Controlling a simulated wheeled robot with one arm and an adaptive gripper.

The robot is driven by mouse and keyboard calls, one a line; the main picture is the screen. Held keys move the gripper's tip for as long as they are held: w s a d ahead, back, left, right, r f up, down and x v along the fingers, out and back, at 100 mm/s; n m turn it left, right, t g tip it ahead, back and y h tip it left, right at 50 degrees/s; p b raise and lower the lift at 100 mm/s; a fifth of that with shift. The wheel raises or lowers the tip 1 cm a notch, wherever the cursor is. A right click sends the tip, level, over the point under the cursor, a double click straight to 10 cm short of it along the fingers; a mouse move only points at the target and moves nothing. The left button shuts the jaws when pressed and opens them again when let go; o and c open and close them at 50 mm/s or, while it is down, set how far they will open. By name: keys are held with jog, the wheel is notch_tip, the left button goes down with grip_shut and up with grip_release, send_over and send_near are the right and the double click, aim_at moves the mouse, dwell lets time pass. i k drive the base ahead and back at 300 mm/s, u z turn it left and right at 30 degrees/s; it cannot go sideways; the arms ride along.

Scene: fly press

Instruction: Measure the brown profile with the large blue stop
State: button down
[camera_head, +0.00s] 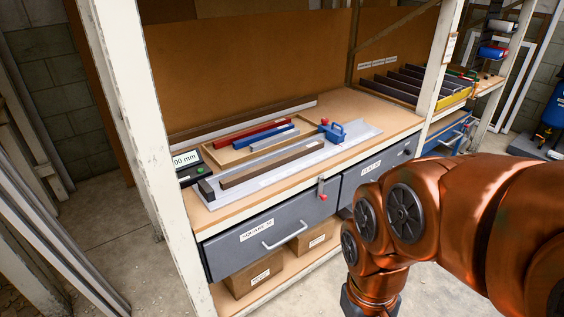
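A long brown profile (272,164) lies along the pale grey measuring plate (352,136) on the workbench. Its left end is near a dark block (206,188) at the plate's left end. The large blue stop (334,132), with a red knob (325,122), stands near the profile's right end. I cannot tell whether the stop touches the profile. A dark display box (186,166) behind the left end shows "00 mm", with its left part hidden by the rack post. My copper arm fills the lower right, and my gripper is not in view.
Behind the plate, a shallow wooden tray (217,154) holds red, blue and grey profiles. A long bar lies along the back. A red-handled lever (322,188) hangs at the bench front above grey drawers (262,238). A divided bin (415,84) stands at right. White posts frame the bench.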

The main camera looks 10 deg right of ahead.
aim_at(337, 136)
jog(key=z, duration=0.85)
jog(key=k, duration=1.1)
jog(key=z, duration=0.9)
jog(key=i, duration=2.1)
jog(key=u, duration=1.1)
jog(key=i, duration=1.1)
jog(key=u, duration=1.65)
jog(key=i, duration=0.55)
jog(key=u, duration=0.45)
